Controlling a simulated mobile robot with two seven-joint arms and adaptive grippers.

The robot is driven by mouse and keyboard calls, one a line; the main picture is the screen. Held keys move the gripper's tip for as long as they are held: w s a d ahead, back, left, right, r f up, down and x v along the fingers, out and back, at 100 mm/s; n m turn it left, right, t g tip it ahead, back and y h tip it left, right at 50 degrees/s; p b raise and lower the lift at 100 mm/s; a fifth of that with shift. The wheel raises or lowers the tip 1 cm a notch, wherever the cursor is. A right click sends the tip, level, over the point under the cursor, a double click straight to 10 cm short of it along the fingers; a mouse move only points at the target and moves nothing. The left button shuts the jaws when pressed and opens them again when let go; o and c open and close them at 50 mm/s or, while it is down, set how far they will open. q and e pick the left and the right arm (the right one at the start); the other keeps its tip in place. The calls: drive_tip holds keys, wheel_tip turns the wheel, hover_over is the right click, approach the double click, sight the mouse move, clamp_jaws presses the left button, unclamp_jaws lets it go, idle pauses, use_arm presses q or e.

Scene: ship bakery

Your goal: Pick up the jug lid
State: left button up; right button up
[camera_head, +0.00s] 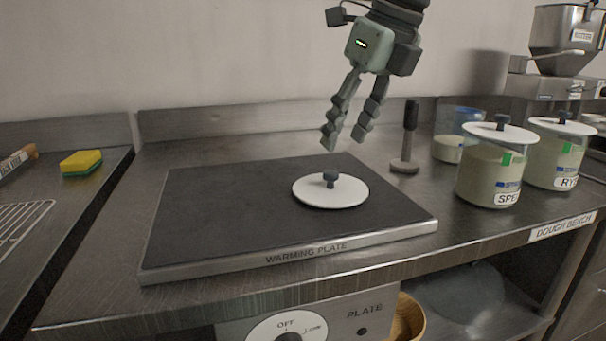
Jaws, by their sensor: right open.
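The lid (312,196) is a white disc with a dark knob on top. It lies flat on the right part of the black warming plate (220,215), knob up. My right gripper (343,143) hangs above and behind the lid, fingers pointing down and slightly left. It is open and empty, apart from the knob. My left gripper is not in view.
Two lidded jars, one marked SPE (487,177) and one marked RYE (552,160), stand at right. A sponge (81,163) lies at left.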

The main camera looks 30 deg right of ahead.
sight(331, 172)
drive_tip(key=shift+x, duration=1.2)
drive_tip(key=x, duration=0.5)
drive_tip(key=shift+d+p, duration=0.15)
drive_tip(key=shift+p, duration=0.15)
drive_tip(key=shift+c, duration=0.6)
clamp_jaws()
